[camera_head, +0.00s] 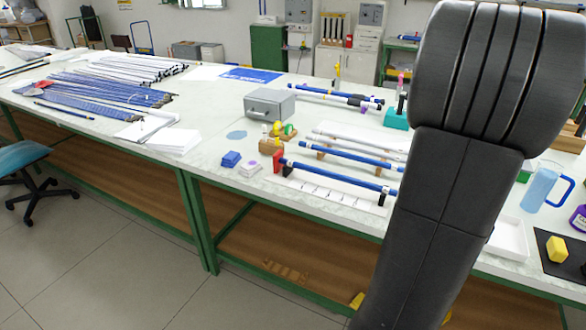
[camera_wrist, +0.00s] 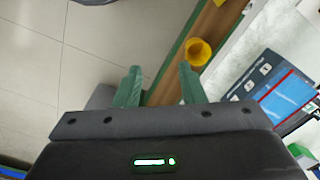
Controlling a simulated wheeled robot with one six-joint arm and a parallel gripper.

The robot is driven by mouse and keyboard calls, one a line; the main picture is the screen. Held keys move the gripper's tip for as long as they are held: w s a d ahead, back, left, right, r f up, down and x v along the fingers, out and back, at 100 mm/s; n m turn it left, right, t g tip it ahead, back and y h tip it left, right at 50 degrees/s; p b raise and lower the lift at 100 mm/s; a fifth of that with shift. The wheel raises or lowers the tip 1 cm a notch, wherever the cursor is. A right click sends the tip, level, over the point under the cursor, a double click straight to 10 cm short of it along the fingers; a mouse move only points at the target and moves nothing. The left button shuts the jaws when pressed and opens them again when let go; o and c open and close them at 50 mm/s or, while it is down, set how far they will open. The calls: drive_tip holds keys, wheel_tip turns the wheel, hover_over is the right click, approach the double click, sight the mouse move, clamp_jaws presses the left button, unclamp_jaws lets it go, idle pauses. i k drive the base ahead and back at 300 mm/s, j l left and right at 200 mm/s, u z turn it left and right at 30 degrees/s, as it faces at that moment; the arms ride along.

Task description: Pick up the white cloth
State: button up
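No thing is plainly a white cloth in either view. In the head view a white stack that looks like paper (camera_head: 173,141) lies near the table's front edge at left, with a flat white sheet (camera_head: 143,128) beside it; I cannot tell whether either is cloth. My gripper (camera_wrist: 160,67) shows in the wrist view with its two green fingers apart and nothing between them. It points down past the table's front edge, over the floor and the brown lower shelf. My gripper is not visible in the head view, where my dark arm hides part of the table's right side.
The long white table (camera_head: 215,110) carries blue rods (camera_head: 340,173) on racks, a grey metal box (camera_head: 270,104), a blue pitcher (camera_head: 540,186) and a white tray (camera_head: 508,238). A yellow cup-like thing (camera_wrist: 198,52) is close to the right finger in the wrist view.

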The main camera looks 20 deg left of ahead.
sight(248, 170)
drive_tip(key=i+j+u, duration=0.2)
drive_tip(key=u, duration=0.3)
drive_tip(key=i+j+u, duration=0.25)
drive_tip(key=u, duration=0.2)
drive_tip(key=i+u, duration=0.25)
drive_tip(key=u, duration=0.25)
drive_tip(key=i+u, duration=0.15)
drive_tip(key=i, duration=0.6)
